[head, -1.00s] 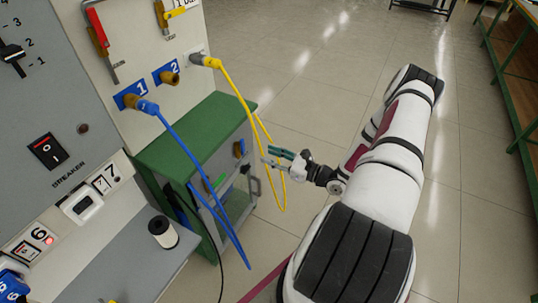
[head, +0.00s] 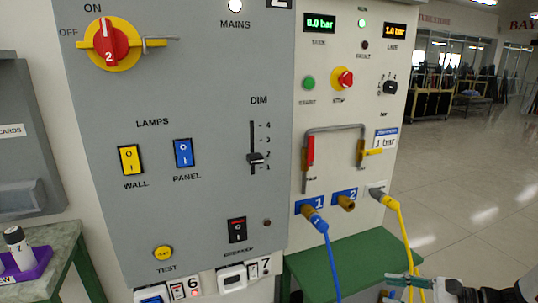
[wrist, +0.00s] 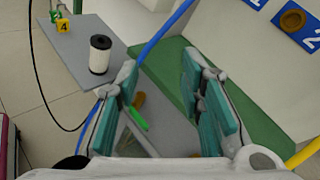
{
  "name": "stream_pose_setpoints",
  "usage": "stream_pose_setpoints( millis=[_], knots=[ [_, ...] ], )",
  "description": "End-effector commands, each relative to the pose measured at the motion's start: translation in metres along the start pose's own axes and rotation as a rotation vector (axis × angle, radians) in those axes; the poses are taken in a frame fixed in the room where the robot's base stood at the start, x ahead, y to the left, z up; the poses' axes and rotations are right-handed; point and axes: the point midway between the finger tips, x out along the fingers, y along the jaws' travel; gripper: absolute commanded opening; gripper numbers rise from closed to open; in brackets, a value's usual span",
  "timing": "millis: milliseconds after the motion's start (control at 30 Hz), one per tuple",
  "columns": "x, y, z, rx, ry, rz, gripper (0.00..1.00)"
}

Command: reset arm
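My gripper (head: 410,281) is at the bottom right of the head view, in front of the green bench and near the hanging yellow hose (head: 405,240). In the wrist view my gripper (wrist: 165,100) shows its two teal-padded fingers well apart, with nothing held between them. The blue hose (head: 331,262) hangs from port 1 and passes behind the left finger in the wrist view. Most of my arm is outside the head view.
A grey control panel (head: 190,90) and a pale panel with ports stand in front. A green bench (head: 345,262) is below them. A white spool (wrist: 100,54) stands on a grey shelf (wrist: 75,42). Open floor (head: 465,180) lies to the right.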

Motion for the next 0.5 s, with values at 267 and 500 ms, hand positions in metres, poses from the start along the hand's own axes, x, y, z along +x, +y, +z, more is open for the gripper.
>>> stream_pose_setpoints(
  millis=[267,500],
  knots=[
    [0.013,0.028,0.108,-0.301,0.102,0.371,0.35],
    [0.007,0.062,0.183,-0.573,0.203,0.643,0.35]
  ],
)
